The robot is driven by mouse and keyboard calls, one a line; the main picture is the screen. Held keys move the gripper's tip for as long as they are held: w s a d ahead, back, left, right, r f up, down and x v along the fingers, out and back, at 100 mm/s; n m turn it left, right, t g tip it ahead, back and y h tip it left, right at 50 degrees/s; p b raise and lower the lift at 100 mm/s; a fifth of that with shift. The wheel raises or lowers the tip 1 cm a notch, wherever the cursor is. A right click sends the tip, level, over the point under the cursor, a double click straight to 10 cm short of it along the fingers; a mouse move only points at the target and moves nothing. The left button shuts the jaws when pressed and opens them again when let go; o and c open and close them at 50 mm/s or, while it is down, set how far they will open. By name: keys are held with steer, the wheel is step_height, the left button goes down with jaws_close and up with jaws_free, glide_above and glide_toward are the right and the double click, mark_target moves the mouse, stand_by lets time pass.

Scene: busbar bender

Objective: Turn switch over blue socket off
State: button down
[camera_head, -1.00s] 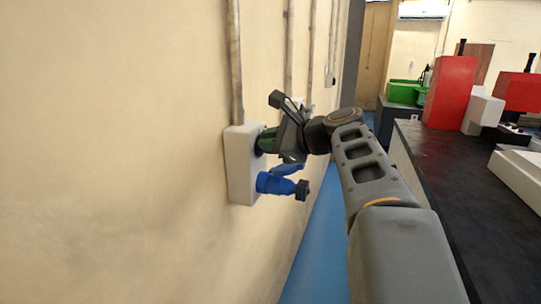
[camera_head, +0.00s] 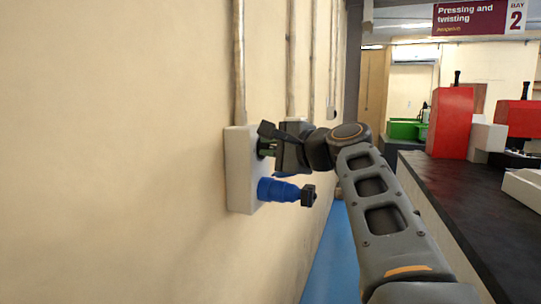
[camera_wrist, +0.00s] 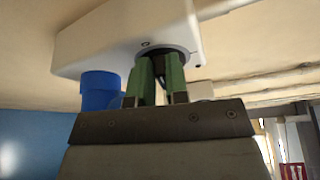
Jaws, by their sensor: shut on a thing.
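The white switch box (camera_head: 240,172) is fixed to the wall on the left. The blue socket (camera_head: 276,190) sticks out from its lower part, with a dark end piece. My gripper (camera_head: 266,147) is at the upper part of the box, above the socket, reaching in from the right. In the wrist view its green fingers (camera_wrist: 158,78) are at the round dark switch (camera_wrist: 178,55), shut on it. The fingers hide most of the switch, so its angle cannot be read. The blue socket (camera_wrist: 100,90) also shows there, left of the fingers.
Conduit pipes (camera_head: 239,60) run up the wall above the box. A dark-topped bench (camera_head: 450,190) with red machines (camera_head: 451,122) stands at the right. A strip of blue floor (camera_head: 330,250) lies open between wall and bench.

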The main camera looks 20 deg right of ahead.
stand_by(0.4)
steer(key=c, duration=1.1)
jaws_free()
steer(key=v, duration=1.3)
steer(key=shift+s+d+f, duration=0.1)
steer(key=shift+s+f, duration=0.05)
steer(key=shift+s, duration=0.25)
